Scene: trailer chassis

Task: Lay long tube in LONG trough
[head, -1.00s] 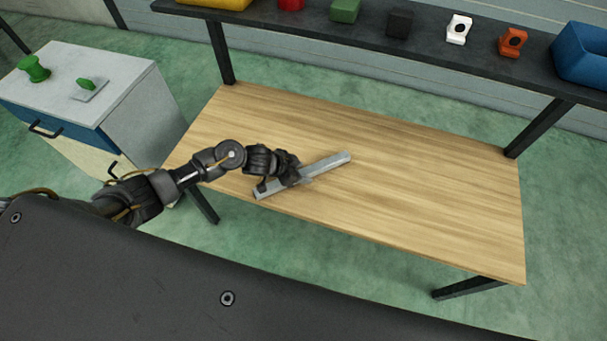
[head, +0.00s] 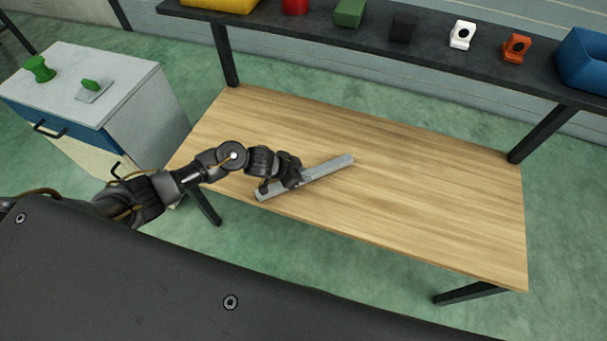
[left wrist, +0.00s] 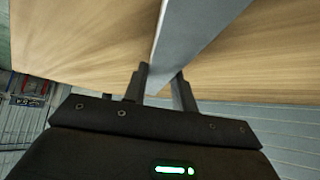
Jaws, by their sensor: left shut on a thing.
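A long grey square tube (head: 325,173) is above the front left part of the wooden table in the head view, slanting up to the right. My left gripper (head: 283,183) is shut on it, left of the tube's middle. In the left wrist view the tube (left wrist: 192,40) runs between the two fingers of the left gripper (left wrist: 162,82), with the table behind it. I cannot tell how far the tube is from the tabletop. No trough shows in these views. My right gripper is not in view.
The wooden table (head: 430,190) is otherwise bare. A dark shelf (head: 320,28) behind it holds several coloured parts and a blue bin (head: 585,58). A cabinet (head: 100,75) with green parts stands at the left.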

